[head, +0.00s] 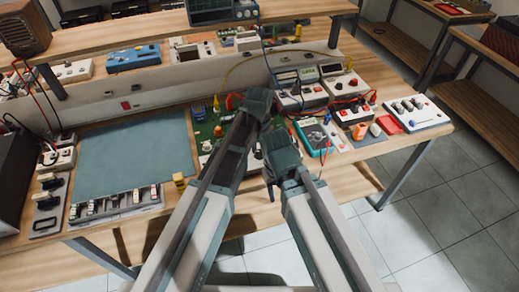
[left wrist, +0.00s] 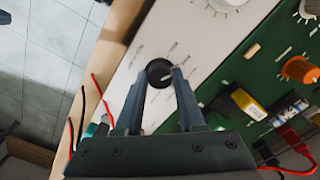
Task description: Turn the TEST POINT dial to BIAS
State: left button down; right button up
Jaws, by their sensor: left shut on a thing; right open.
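The black round dial (left wrist: 160,72) sits on a white panel (left wrist: 205,45) in the left wrist view. A light pointer mark shows on it, and the printing around it is too small to read. My left gripper (left wrist: 162,80) is shut on the dial, one finger on each side of it. In the head view my left arm hides the dial and most of the panel. My right gripper (head: 270,188) hangs lower, in front of the bench edge, apart from the panel. It is open, with nothing seen between its fingers.
A green circuit board (left wrist: 265,75) with an orange knob (left wrist: 299,69) adjoins the panel. A teal multimeter (head: 314,136) with leads and a white switch box (head: 411,114) stand to the right. A blue-grey mat (head: 135,155) gives clear room at the left.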

aim_at(259, 153)
dwell(0.5)
pick_arm(q)
jog(key=c, duration=0.5)
grip_release()
jog(key=shift+r, duration=0.15)
notch_tip(259, 153, up, 14)
jog(key=p, duration=1.4)
jog(key=shift+f, duration=0.2)
jog(key=s+a+n, duration=0.1)
jog(key=s+a, duration=0.1)
jog(key=s, duration=0.3)
jog(key=s+a+f+b, duration=0.1)
jog(key=s+a, duration=0.1)
jog(key=s, duration=0.4)
jog(key=s+a+f+n+y+b, duration=0.1)
jog(key=s, duration=0.5)
jog(key=shift+a+f+n, duration=0.1)
jog(key=shift+a+n, duration=0.2)
jog(key=shift+a, duration=0.1)
